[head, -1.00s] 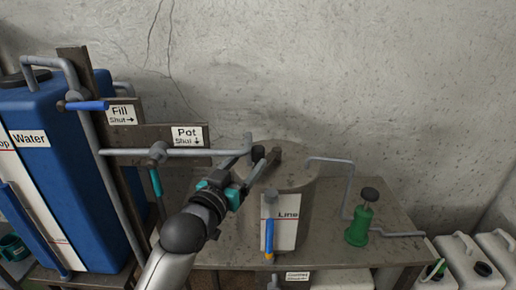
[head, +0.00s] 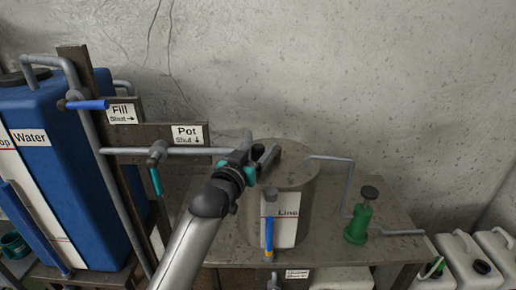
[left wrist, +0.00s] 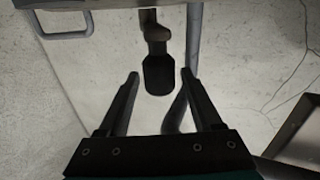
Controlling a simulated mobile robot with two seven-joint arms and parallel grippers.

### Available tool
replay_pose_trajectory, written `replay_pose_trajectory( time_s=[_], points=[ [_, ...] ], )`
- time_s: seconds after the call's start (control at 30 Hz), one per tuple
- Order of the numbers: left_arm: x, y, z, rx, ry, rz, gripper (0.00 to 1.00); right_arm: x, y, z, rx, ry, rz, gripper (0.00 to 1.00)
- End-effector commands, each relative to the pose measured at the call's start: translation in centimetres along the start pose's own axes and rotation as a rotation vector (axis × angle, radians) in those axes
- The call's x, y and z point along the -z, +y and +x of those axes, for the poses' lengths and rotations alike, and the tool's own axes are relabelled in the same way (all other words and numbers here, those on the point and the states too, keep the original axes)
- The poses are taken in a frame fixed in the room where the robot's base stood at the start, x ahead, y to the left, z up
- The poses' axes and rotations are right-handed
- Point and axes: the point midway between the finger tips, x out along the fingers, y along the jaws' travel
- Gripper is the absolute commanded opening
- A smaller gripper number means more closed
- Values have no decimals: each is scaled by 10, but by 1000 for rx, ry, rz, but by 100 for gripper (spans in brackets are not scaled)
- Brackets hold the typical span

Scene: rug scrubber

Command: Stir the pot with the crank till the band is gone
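The pot (head: 311,190) is a grey metal cylinder on the bench in the head view. On its front is a white plate marked Line (head: 286,228), with a blue sight tube (head: 268,234) and a small yellow-orange band (head: 268,254) near the tube's foot. My left gripper (head: 259,150) is at the pot's upper left rim. It is open; in the left wrist view its two fingers (left wrist: 160,77) are spread. The crank's dark handle (left wrist: 160,75), on a brown arm, shows between and just beyond the fingertips. Contact cannot be told. The head view mostly hides the crank. My right gripper is out of view.
A grey pipe (head: 190,151) with a Pot valve runs to the pot from the left, close to my gripper. A blue Water tank (head: 70,170) stands left. A green pump (head: 359,225) stands right on the bench, with white canisters (head: 455,255) beyond.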

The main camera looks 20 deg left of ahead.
Motion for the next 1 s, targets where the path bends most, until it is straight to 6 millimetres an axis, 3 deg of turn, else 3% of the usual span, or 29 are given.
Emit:
replay_pose_trajectory(
  time_s=[0.07, 0.57, 1.0],
  points=[
    [0, 0, 0, 0, 0, 0, 56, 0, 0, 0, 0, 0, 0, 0],
    [0, 0, 0, 0, -1, 0, 0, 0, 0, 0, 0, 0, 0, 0],
    [0, 0, 0, 0, -1, 0, 0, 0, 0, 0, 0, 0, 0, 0]
  ],
)
